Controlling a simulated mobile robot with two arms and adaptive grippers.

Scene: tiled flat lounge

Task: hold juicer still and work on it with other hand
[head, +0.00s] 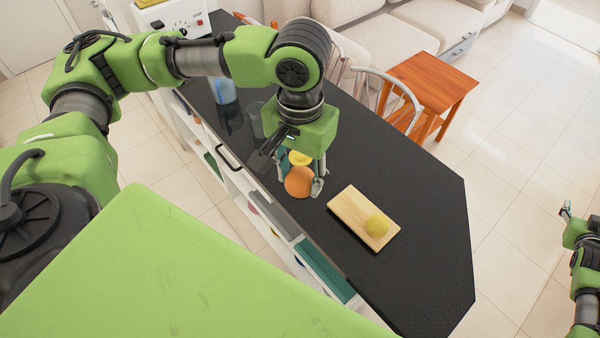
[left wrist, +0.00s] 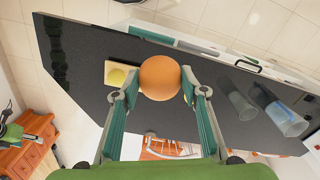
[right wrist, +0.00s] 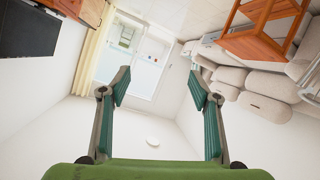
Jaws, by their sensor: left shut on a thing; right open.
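My left gripper (head: 300,180) is shut on a round orange thing (head: 299,183) over the dark counter. In the left wrist view this orange thing (left wrist: 159,78) sits between both fingers. A yellow piece (head: 299,158) shows just above it in the head view, partly covered by the gripper; I cannot tell whether the two touch. Nothing else in view is clearly a juicer, and I cannot tell which of these belongs to it. My right gripper (head: 567,211) is open and empty, off the counter at the far right; its spread fingers show in the right wrist view (right wrist: 160,90).
A wooden board (head: 350,207) with a yellow round fruit (head: 377,225) lies on the dark counter (head: 425,240), right of the orange thing. A clear glass (head: 255,120) and a blue-tinted vessel (head: 224,90) stand farther back. Chairs and an orange wooden table (head: 428,82) stand beyond.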

